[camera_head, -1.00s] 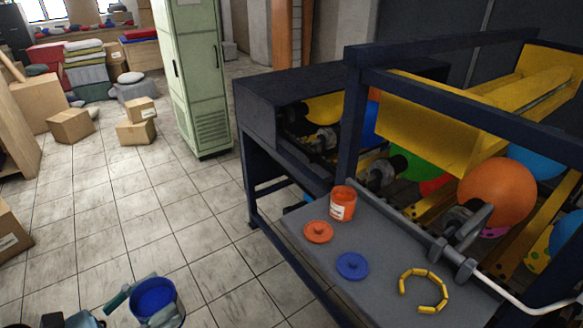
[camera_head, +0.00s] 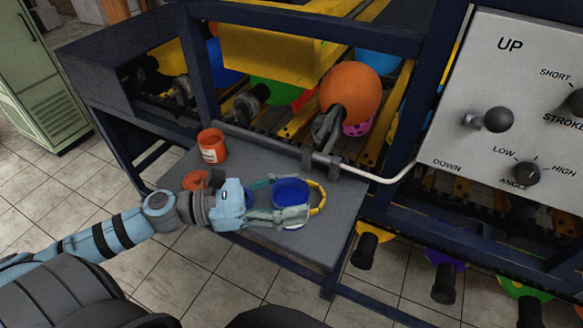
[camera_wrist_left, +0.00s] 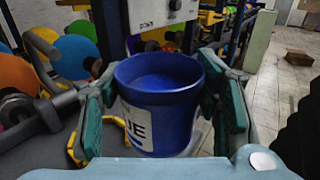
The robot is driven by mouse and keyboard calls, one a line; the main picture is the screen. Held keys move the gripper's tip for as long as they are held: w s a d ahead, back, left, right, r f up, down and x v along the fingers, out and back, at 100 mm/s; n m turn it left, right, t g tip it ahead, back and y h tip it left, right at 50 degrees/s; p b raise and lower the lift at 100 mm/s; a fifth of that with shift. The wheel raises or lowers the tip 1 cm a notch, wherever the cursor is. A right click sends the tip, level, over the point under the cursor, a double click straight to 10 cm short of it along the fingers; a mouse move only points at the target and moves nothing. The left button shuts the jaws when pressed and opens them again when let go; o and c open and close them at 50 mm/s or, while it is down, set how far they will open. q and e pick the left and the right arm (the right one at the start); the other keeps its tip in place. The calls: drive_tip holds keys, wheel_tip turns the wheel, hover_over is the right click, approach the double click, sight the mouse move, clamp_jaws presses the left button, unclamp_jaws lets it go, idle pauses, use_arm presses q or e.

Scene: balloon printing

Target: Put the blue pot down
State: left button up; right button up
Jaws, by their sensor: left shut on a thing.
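The blue pot (camera_head: 291,190) is upright over the grey shelf, beside the yellow segmented ring, part of which it hides. My left gripper (camera_head: 283,200) is shut on it, with one finger on each side. In the left wrist view the pot (camera_wrist_left: 160,80) shows its open top and a white label, held between the gripper's green finger pads (camera_wrist_left: 160,105). I cannot tell whether its base touches the shelf. My right gripper is not in view.
On the grey shelf (camera_head: 325,235) stand an orange pot (camera_head: 212,146) and an orange lid (camera_head: 194,180), partly behind my arm. The yellow ring (camera_head: 319,205) lies at the right. A machine rail (camera_head: 310,157) borders the back. A control panel (camera_head: 520,120) is at right.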

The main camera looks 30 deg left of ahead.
use_arm(q)
drive_tip(key=w+a+r+n+t+y+p, duration=0.3)
drive_tip(key=w+a+r, duration=0.25)
drive_tip(key=a, duration=0.35)
drive_tip(key=w+a+r+n+t+y+p, duration=0.25)
drive_tip(key=w+a+r, duration=0.25)
drive_tip(key=w+a, duration=0.3)
drive_tip(key=shift+y, duration=0.35)
drive_tip(key=shift+s+a+f+b, duration=0.15)
drive_tip(key=shift+f+b, duration=1.65)
drive_tip(key=shift+f, duration=1.4)
drive_tip(key=shift+a+f+b, duration=0.2)
drive_tip(key=shift+f+b, duration=1.55)
drive_tip(key=shift+f, duration=1.5)
drive_tip(key=shift+s+a+f+b, duration=0.15)
drive_tip(key=shift+f+b, duration=1.65)
drive_tip(key=shift+f, duration=1.4)
drive_tip(key=shift+f, duration=0.1)
drive_tip(key=o, duration=1.1)
drive_tip(key=shift+f, duration=0.1)
drive_tip(key=o, duration=0.4)
drive_tip(key=shift+c, duration=0.2)
